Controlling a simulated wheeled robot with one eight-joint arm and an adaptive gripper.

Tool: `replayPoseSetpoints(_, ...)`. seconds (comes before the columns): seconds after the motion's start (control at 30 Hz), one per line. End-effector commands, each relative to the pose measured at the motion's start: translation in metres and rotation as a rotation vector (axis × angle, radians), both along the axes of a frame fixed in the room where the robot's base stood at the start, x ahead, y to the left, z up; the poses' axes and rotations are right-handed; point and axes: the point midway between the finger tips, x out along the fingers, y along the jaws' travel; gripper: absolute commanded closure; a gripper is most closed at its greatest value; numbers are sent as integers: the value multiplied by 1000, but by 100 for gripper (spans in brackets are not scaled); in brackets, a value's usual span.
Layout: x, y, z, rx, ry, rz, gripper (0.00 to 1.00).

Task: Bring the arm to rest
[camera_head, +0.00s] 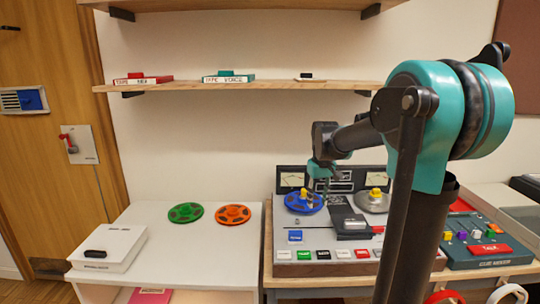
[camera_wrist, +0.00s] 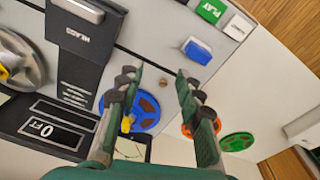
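My gripper (camera_head: 322,188) hangs at the end of my arm over the tape machine (camera_head: 286,238), close to the blue reel (camera_head: 299,203) in the head view. In the wrist view its two fingers (camera_wrist: 160,74) are spread apart with nothing between them. The blue reel (camera_wrist: 149,106) shows there partly behind the left finger. It sits on the machine's left spindle with a yellow piece at its centre. My arm is bent and reaches in from the right of the head view. I cannot tell the exact height of the fingertips above the machine.
A grey reel (camera_head: 372,201) sits on the machine's right spindle. Green (camera_head: 186,212) and orange (camera_head: 233,214) reels lie on the white table (camera_head: 190,252). A cue mixer (camera_head: 488,262) stands at the right. A wooden shelf (camera_head: 270,86) with boxes spans the wall above.

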Motion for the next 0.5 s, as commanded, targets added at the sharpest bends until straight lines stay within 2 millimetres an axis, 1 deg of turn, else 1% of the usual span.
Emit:
replayPoseSetpoints(0.03,-15,-2,-8,2,-13,-15,64)
replayPoseSetpoints(0.07,-23,-4,-14,3,-24,-26,64)
replayPoseSetpoints(0.17,-57,-9,-36,11,-65,-69,64)
replayPoseSetpoints(0.2,-74,-11,-47,14,-83,-88,64)
replayPoseSetpoints(0.27,-101,-14,-65,21,-114,-121,64)
replayPoseSetpoints(0.3,-119,-16,-77,26,-135,-142,64)
replayPoseSetpoints(0.37,-145,-18,-94,33,-164,-171,64)
replayPoseSetpoints(0.4,-161,-19,-105,37,-181,-190,64)
replayPoseSetpoints(0.5,-195,-22,-128,49,-220,-230,64)
